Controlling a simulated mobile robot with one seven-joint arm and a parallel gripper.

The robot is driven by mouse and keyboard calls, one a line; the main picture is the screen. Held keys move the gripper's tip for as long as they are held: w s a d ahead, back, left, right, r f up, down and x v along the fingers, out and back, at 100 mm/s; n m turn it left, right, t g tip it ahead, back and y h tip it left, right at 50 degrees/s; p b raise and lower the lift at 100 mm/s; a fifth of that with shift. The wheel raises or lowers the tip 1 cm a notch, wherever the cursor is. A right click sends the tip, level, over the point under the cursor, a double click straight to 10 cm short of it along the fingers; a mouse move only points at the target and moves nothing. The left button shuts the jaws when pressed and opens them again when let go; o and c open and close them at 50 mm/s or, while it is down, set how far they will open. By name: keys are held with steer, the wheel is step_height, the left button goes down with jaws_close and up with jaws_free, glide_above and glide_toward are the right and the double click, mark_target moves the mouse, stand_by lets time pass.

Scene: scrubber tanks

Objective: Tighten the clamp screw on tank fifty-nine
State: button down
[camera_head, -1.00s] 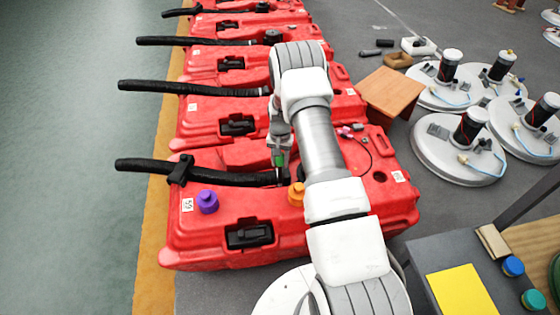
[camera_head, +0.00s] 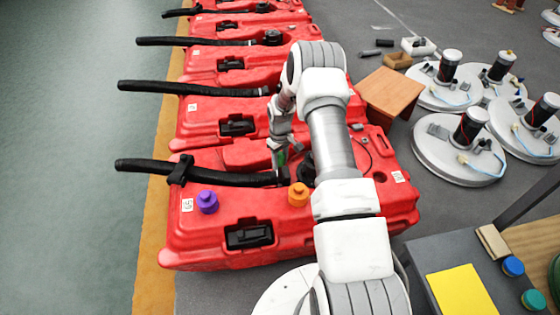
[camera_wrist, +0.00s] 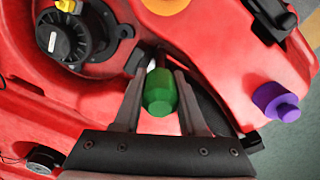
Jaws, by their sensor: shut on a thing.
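The nearest red tank (camera_head: 340,208) has a white tag (camera_head: 187,205) that seems to read 59. A black hose (camera_head: 225,177) runs across it and ends under my gripper (camera_head: 281,165). My gripper is shut on a green-handled screwdriver (camera_wrist: 160,92), held between both fingers in the wrist view. The screwdriver's shaft points away towards the tank near the hose end. The tip and the clamp screw are hidden, so I cannot tell whether they touch. The hose also shows beside the right finger in the wrist view (camera_wrist: 213,105).
A purple cap (camera_head: 207,201) and an orange cap (camera_head: 298,194) stand up from the tank. A black motor with a yellow connector (camera_wrist: 72,35) is left of the fingers. More red tanks with hoses lie behind. Round white scrubber parts (camera_head: 455,150) stand at the right.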

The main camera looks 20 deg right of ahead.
steer(key=shift+f, duration=0.95)
stand_by(0.6)
steer(key=m, duration=1)
steer(key=shift+m, duration=0.3)
